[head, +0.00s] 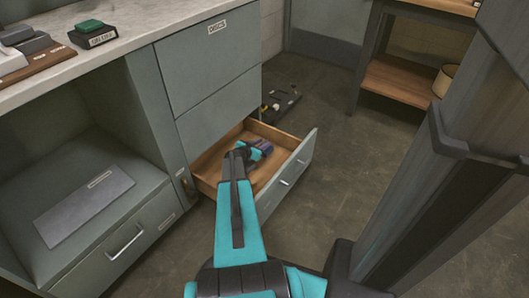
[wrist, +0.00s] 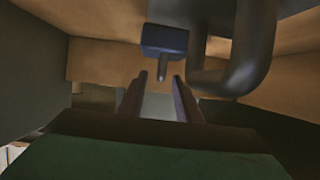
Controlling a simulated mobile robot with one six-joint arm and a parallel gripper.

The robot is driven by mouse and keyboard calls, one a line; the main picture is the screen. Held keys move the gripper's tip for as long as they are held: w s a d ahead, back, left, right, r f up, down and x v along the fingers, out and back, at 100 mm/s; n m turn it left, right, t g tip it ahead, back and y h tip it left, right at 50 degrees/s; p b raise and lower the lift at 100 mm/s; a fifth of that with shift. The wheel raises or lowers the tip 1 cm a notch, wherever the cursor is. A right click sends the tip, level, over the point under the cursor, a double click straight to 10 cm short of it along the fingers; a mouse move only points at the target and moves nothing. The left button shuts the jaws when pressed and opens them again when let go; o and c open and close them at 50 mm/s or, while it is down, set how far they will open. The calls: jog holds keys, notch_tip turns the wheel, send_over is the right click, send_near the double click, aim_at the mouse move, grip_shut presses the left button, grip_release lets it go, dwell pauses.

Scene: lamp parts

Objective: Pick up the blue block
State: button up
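The blue block (wrist: 165,40) is in the wrist view at the upper middle, dark blue, with a short grey peg sticking out toward my gripper (wrist: 160,76). My gripper's two fingers are apart with an empty gap between them. The fingertips are just short of the block, near the peg's end, one on each side. In the head view my gripper (head: 265,148) is inside the open wooden drawer (head: 284,139). There the block cannot be told apart from the gripper.
A thick dark grey curved bar (wrist: 240,68) stands right beside the block and the right finger. The drawer's wooden walls enclose the gripper closely. A dark tray (head: 280,102) with small parts lies on the floor behind the drawer. The floor to the right is clear.

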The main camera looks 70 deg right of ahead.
jog(key=shift+b+x, duration=0.45)
jog(key=shift+x, duration=0.85)
grip_shut()
jog(key=shift+s, duration=0.1)
dwell(0.4)
dwell(0.5)
